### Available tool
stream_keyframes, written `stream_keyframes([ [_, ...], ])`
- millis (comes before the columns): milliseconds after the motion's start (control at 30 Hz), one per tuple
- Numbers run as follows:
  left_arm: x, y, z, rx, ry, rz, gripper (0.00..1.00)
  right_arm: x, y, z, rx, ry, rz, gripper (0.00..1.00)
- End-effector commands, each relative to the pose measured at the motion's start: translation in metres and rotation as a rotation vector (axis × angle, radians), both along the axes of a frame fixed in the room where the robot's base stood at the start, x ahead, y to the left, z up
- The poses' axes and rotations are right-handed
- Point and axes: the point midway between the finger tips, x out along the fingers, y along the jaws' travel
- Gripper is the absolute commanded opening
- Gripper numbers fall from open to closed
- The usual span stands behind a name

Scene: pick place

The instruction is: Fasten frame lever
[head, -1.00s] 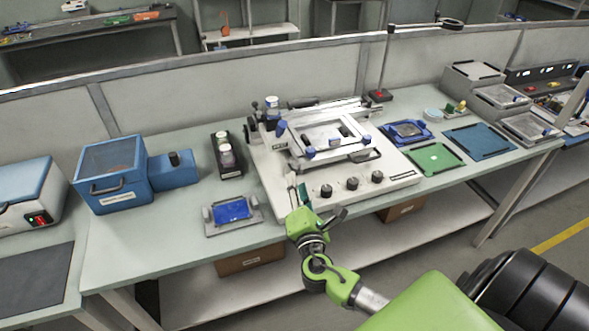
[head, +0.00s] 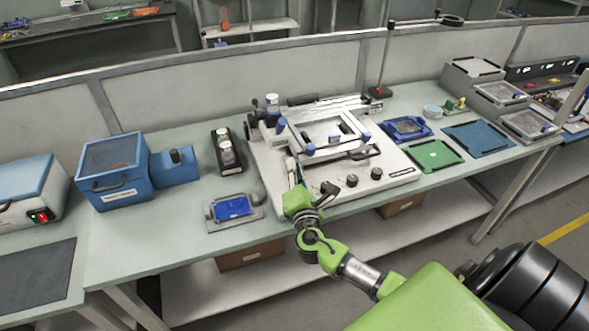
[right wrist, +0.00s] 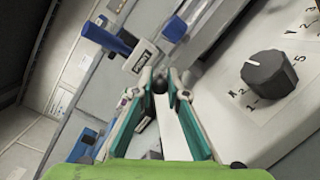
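The printer (head: 268,180) is a white machine on the bench. Its pale frame (head: 345,127) carries blue levers, one at the near left corner (head: 309,149) and one at the right (head: 366,136). A blue-handled lever (right wrist: 108,39) on a white clamp block shows in the right wrist view, ahead and left of my fingers. My right gripper (head: 293,168) is over the printer's front left part, below the frame's near left corner. In the right wrist view its teal fingers (right wrist: 160,88) are apart; a dark round part shows between the tips, contact unclear. My left gripper is out of view.
Dark control knobs (head: 351,181) line the printer's front, right of my gripper; one is large in the wrist view (right wrist: 268,74). A blue tray (head: 232,207) lies at the front left. Jars (head: 226,153) stand left of the printer; a green board (head: 434,155) lies right.

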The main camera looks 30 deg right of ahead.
Motion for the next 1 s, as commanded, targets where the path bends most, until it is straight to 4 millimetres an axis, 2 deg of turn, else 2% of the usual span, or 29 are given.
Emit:
stream_keyframes([
  [267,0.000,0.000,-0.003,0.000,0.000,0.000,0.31,0.001,0.003,-0.001,0.004,-0.001,-0.039,0.00],
  [467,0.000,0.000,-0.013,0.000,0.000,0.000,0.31,0.003,0.009,-0.003,0.007,-0.002,-0.148,0.00],
  [1000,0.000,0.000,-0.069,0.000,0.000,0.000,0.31,0.014,0.026,-0.005,0.003,0.000,-0.537,0.00],
])
